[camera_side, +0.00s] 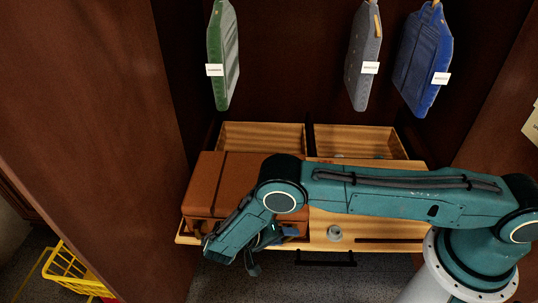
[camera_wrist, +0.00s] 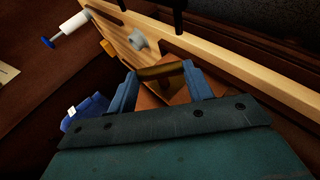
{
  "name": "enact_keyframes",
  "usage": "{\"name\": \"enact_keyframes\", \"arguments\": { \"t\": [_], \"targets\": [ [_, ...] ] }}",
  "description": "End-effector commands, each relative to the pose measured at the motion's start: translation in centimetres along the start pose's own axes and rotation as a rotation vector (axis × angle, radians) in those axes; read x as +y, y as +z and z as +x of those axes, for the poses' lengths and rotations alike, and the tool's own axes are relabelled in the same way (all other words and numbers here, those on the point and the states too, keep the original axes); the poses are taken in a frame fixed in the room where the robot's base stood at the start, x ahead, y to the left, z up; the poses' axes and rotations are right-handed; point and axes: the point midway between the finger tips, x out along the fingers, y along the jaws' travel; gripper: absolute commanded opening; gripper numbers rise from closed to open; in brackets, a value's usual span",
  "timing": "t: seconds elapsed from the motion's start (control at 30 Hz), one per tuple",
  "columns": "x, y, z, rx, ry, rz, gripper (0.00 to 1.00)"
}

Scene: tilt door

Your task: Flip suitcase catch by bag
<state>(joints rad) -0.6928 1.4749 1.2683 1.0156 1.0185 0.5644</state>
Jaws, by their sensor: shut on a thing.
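The brown suitcase (camera_side: 232,172) lies flat on the wooden drawer unit in the side view, its front right part hidden behind my arm. In the wrist view a patch of orange-brown suitcase (camera_wrist: 180,97) shows behind the fingers. My gripper (camera_side: 262,240) is low at the suitcase's front edge. In the wrist view my gripper (camera_wrist: 160,74) has its two blue fingers apart, with a dark golden-brown bar (camera_wrist: 160,70) spanning between the tips. I cannot tell whether this bar is the catch or the handle. A green bag (camera_side: 223,55), a grey bag (camera_side: 363,55) and a blue bag (camera_side: 422,60) hang above.
Two open wooden compartments (camera_side: 262,136) stand behind the suitcase. A round grey knob (camera_side: 334,233) and a black pull (camera_side: 325,261) are at the wooden front, right of my gripper. A yellow basket (camera_side: 66,270) stands on the floor at lower left. Dark wooden walls flank both sides.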

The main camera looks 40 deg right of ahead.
Motion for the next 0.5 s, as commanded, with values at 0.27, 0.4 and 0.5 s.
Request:
{"name": "enact_keyframes", "arguments": {
  "t": [0.27,0.4,0.5],
  "targets": [
    [-0.12,-0.01,0.02,0.002,0.032,-0.014,0.28],
    [-0.11,-0.05,-0.01,0.003,0.036,-0.015,0.28],
    [-0.11,-0.06,-0.02,0.003,0.036,-0.015,0.28]
  ]
}}
